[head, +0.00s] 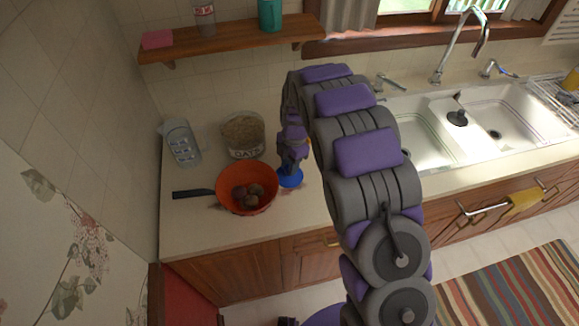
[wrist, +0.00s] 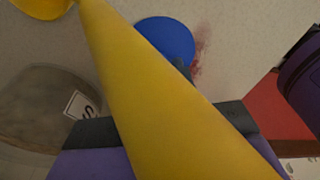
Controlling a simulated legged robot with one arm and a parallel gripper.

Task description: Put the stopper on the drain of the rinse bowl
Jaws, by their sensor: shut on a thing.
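My gripper (head: 291,160) is low over the counter, just right of the orange bowl. In the wrist view its dark fingers are shut on a long yellow thing (wrist: 140,85), which crosses the picture. A blue round thing (head: 290,178) is just below the gripper; it also shows in the wrist view (wrist: 165,40). I cannot tell whether the blue thing is joined to the yellow one. A dark round piece with a raised handle, like a stopper (head: 457,117), sits in the sink, away from my gripper. A dark drain (head: 494,134) shows in the right basin, the likely rinse bowl (head: 520,110), and looks uncovered.
The orange bowl (head: 225,178) holds several brown round things; a black handle (head: 190,194) lies left of it. An oats jar (head: 243,135) and a clear jug (head: 180,143) stand behind. The tap (head: 480,35) arches over the sink; a dish rack (head: 555,95) is right.

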